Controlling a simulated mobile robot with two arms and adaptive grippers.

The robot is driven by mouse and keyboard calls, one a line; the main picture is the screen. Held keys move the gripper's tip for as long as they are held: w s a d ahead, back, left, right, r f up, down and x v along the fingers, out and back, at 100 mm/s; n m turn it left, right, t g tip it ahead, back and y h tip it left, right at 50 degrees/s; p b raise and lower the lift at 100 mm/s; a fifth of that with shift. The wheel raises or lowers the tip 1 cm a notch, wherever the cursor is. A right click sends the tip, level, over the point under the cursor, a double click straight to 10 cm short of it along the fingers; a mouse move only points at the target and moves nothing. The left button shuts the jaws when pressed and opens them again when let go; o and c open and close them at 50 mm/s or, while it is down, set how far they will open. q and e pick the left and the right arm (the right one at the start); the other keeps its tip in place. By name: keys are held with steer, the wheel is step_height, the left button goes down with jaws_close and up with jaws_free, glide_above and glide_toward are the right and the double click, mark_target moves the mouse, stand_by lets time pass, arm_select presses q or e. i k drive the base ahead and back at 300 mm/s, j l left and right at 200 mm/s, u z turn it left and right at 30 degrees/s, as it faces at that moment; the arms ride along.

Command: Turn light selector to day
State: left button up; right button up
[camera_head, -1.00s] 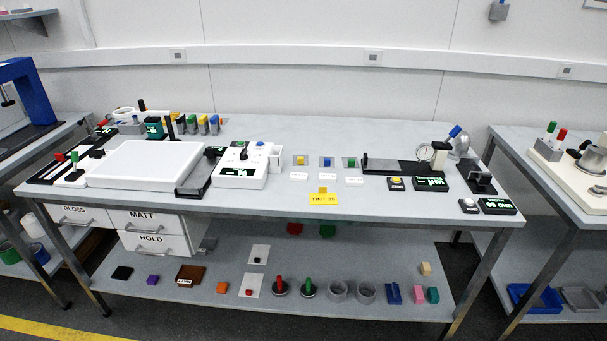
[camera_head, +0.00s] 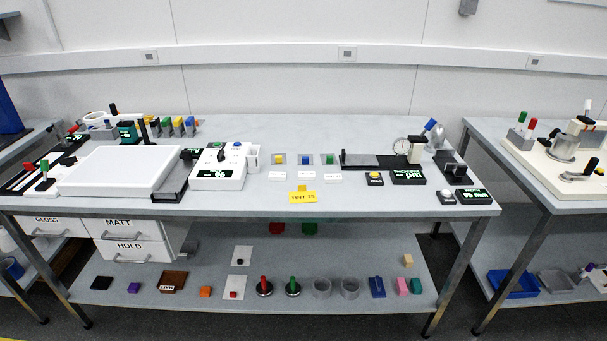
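No part that I can read as the light selector's label shows at this size. A white box with a black knob (camera_head: 222,155) and a green-lit display stands at the middle left of the bench. A large white panel (camera_head: 118,170), probably the light table, lies to its left. A small black knob (camera_head: 187,155) sits at that panel's right end, and another black part (camera_head: 68,161) is at its left end. I cannot tell which of these is the selector or where it points. Neither of my grippers is in view.
The grey bench (camera_head: 270,135) has free room at its back middle. Yellow, blue and green buttons (camera_head: 305,160) stand in a row at its middle. A dial gauge (camera_head: 402,150) stands at right. A second bench (camera_head: 480,137) is beyond a gap at right.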

mark_target(70, 162)
steer(key=u, duration=1.4)
steer(key=i+j, duration=0.15)
steer(key=i, duration=0.1)
